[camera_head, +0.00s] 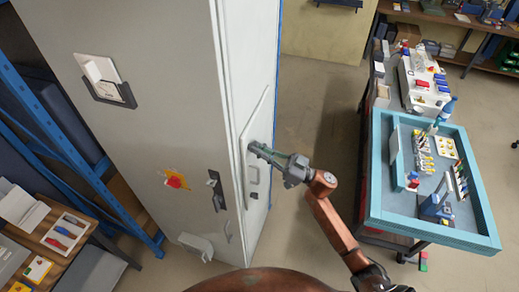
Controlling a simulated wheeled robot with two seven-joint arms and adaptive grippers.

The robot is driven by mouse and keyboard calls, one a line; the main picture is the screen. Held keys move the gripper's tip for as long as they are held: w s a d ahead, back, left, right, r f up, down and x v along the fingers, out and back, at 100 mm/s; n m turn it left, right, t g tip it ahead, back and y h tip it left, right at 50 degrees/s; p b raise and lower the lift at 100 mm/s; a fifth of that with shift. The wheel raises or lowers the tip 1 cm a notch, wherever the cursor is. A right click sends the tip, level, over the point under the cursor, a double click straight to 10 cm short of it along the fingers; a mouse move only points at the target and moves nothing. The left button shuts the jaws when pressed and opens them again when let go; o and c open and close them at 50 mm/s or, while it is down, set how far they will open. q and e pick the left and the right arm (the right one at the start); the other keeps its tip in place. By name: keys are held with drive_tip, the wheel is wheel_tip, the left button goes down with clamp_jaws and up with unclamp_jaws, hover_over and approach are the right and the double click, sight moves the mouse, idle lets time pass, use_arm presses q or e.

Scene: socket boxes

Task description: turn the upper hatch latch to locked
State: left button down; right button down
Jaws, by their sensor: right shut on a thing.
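A pale hatch (262,118) is set in the narrow right face of a tall grey cabinet (180,60). My right gripper (256,150) reaches in from the right and is shut at the upper part of the hatch, on the upper hatch latch. The fingers cover the latch, so I cannot tell its angle. A small handle (254,196) shows lower on the hatch, below the gripper. My left gripper is not in view.
A blue-rimmed workbench (440,236) stands right of my right arm. Blue shelving is at left. Floor (310,110) between is clear.

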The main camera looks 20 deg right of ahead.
idle(0.4)
drive_tip(key=n+g+b, duration=0.3)
drive_tip(key=n+b, duration=0.1)
drive_tip(key=n, duration=0.3)
drive_tip(key=n+g+b, duration=0.3)
drive_tip(key=n+b, duration=0.2)
drive_tip(key=n, duration=0.2)
drive_tip(key=n+g+h+b, duration=0.1)
drive_tip(key=n+g+b, duration=0.1)
drive_tip(key=n+b, duration=0.3)
drive_tip(key=shift+w+n+g, duration=0.1)
drive_tip(key=shift+n+g, duration=0.3)
drive_tip(key=shift+n, duration=1.2)
drive_tip(key=c, duration=2)
unclamp_jaws()
drive_tip(key=shift+c, duration=0.2)
drive_tip(key=shift+r, duration=0.1)
